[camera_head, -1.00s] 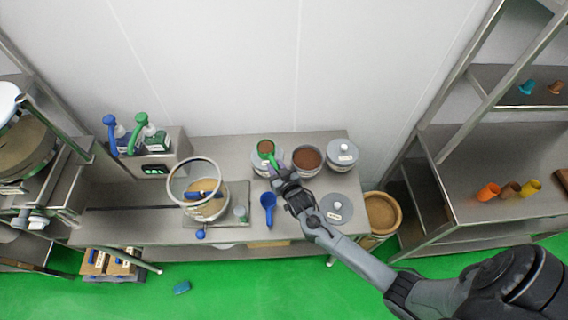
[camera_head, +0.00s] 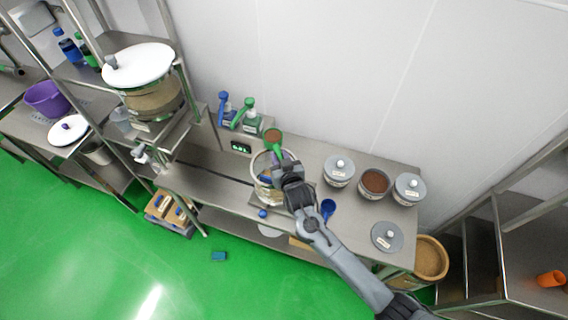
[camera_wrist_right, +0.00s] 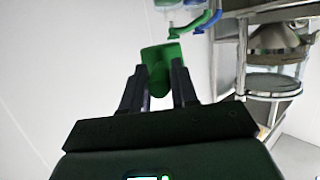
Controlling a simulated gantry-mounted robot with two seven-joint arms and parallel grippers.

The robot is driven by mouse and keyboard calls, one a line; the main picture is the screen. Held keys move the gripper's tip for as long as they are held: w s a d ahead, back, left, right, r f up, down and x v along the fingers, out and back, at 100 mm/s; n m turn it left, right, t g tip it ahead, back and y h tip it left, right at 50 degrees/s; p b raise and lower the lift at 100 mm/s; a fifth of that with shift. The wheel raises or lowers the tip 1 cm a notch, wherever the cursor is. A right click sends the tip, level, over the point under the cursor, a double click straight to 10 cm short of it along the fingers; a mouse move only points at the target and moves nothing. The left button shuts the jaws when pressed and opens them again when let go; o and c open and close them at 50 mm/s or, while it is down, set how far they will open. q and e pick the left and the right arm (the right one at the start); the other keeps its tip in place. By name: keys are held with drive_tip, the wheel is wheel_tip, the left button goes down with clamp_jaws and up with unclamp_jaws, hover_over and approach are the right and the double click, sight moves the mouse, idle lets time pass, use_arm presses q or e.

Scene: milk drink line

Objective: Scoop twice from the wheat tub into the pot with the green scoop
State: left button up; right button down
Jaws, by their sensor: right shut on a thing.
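My right gripper (camera_head: 283,163) is shut on the green scoop (camera_head: 273,136), which holds brown material in its bowl. In the right wrist view the scoop (camera_wrist_right: 162,62) stands between the two fingers (camera_wrist_right: 159,90). The scoop is at the far rim of the pot (camera_head: 256,167); its height over the pot is hard to judge. The gripper and wrist hide part of the pot. An open tub of brown material (camera_head: 374,182) stands to the right, between two lidded tubs (camera_head: 338,169) (camera_head: 408,188). I cannot read which is wheat. My left gripper is out of view.
A loose lid (camera_head: 387,236) lies at the bench's right end. A blue scoop (camera_head: 328,207) lies right of the wrist. Green and blue pump bottles (camera_head: 249,121) stand behind the pot. A lidded dispenser (camera_head: 150,90) is at left, and a bin (camera_head: 430,258) stands at right.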

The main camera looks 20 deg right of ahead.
drive_tip(key=f+m+y+b, duration=0.1)
drive_tip(key=f+m+b, duration=0.1)
drive_tip(key=b, duration=0.1)
drive_tip(key=f+m+y+b, duration=0.1)
drive_tip(key=f+m+b, duration=0.1)
drive_tip(key=b, duration=0.1)
drive_tip(key=f+m+t+y+b, duration=0.1)
drive_tip(key=f+m+b, duration=0.1)
drive_tip(key=f+b, duration=0.1)
drive_tip(key=shift+d+b, duration=0.3)
drive_tip(key=shift+b, duration=0.1)
drive_tip(key=m, duration=0.2)
drive_tip(key=f+m+t+y, duration=0.1)
drive_tip(key=m, duration=0.2)
drive_tip(key=shift+d+y+b, duration=0.1)
drive_tip(key=shift+y+b, duration=0.2)
drive_tip(key=shift+b, duration=0.1)
drive_tip(key=m, duration=0.1)
drive_tip(key=m+t, duration=0.1)
drive_tip(key=m, duration=0.1)
drive_tip(key=m+b, duration=0.1)
drive_tip(key=m, duration=0.1)
drive_tip(key=shift+f+t, duration=0.3)
drive_tip(key=shift+m+t, duration=0.3)
drive_tip(key=shift+m, duration=0.6)
drive_tip(key=shift+d, duration=0.1)
